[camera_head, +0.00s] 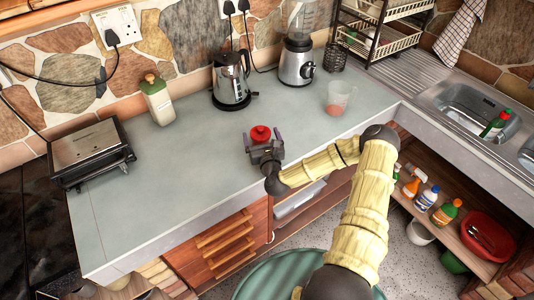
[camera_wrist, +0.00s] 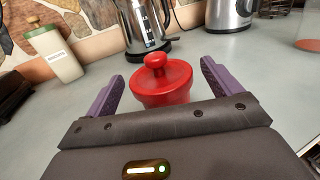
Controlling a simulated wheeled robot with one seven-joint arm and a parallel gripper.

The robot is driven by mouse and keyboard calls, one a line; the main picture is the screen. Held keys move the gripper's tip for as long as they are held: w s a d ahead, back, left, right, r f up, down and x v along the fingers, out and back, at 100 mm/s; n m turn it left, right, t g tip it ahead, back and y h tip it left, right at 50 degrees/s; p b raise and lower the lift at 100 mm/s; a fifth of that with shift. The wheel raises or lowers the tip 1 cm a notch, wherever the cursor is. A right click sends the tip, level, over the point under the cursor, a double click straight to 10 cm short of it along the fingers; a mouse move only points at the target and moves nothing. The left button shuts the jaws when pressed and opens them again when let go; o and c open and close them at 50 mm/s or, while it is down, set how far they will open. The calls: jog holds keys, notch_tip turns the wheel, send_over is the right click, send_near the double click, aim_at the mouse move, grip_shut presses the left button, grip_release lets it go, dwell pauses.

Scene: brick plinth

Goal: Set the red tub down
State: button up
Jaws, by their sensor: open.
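The red tub (camera_wrist: 160,83) is a small round pot with a knobbed lid. It stands upright on the grey counter, between the two spread purple fingers of my gripper (camera_wrist: 160,92), with a gap on each side. In the head view the red tub (camera_head: 260,134) shows near the counter's front edge, with my gripper (camera_head: 264,150) around its near side. My gripper is open. The lower near side of the tub is hidden behind the gripper body in the wrist view.
A steel kettle (camera_head: 231,80) and a blender (camera_head: 297,62) stand behind the tub. A clear cup (camera_head: 339,97) is to the right, before the sink (camera_head: 470,108). The counter (camera_head: 190,165) left of the tub is clear.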

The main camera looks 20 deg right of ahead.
jog(key=s+b, duration=0.1)
jog(key=s, duration=0.3)
jog(key=s+b, duration=0.1)
jog(key=s, duration=0.4)
jog(key=shift+s+a, duration=0.2)
jog(key=shift+s, duration=0.05)
